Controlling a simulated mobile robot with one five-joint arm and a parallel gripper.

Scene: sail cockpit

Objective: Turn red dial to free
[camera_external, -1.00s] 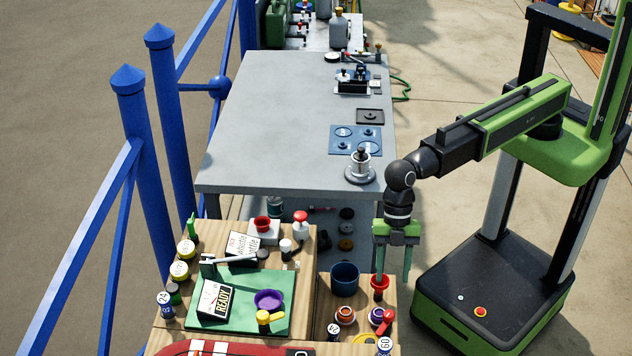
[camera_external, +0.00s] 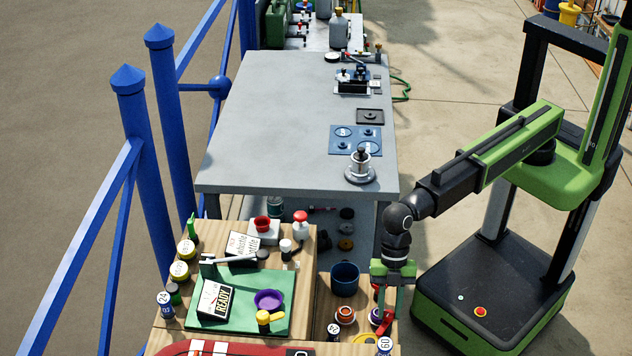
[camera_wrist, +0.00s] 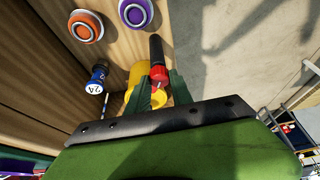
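My gripper (camera_external: 388,312) points down over the right front corner of the wooden bench. Its green fingers are apart. In the wrist view, a red part with a black end (camera_wrist: 159,74) lies between or just beyond the fingertips (camera_wrist: 162,84). Yellow parts (camera_wrist: 140,76) lie close beside it. Whether the fingers touch the red part cannot be told. In the outside view, the fingers largely cover this red part (camera_external: 384,324). No marking that reads "free" can be made out.
An orange ringed dial (camera_wrist: 86,27) and a purple ringed dial (camera_wrist: 136,12) are nearby, with a bottle marked 24 (camera_wrist: 96,80). A dark blue cup (camera_external: 345,279) stands left of my gripper.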

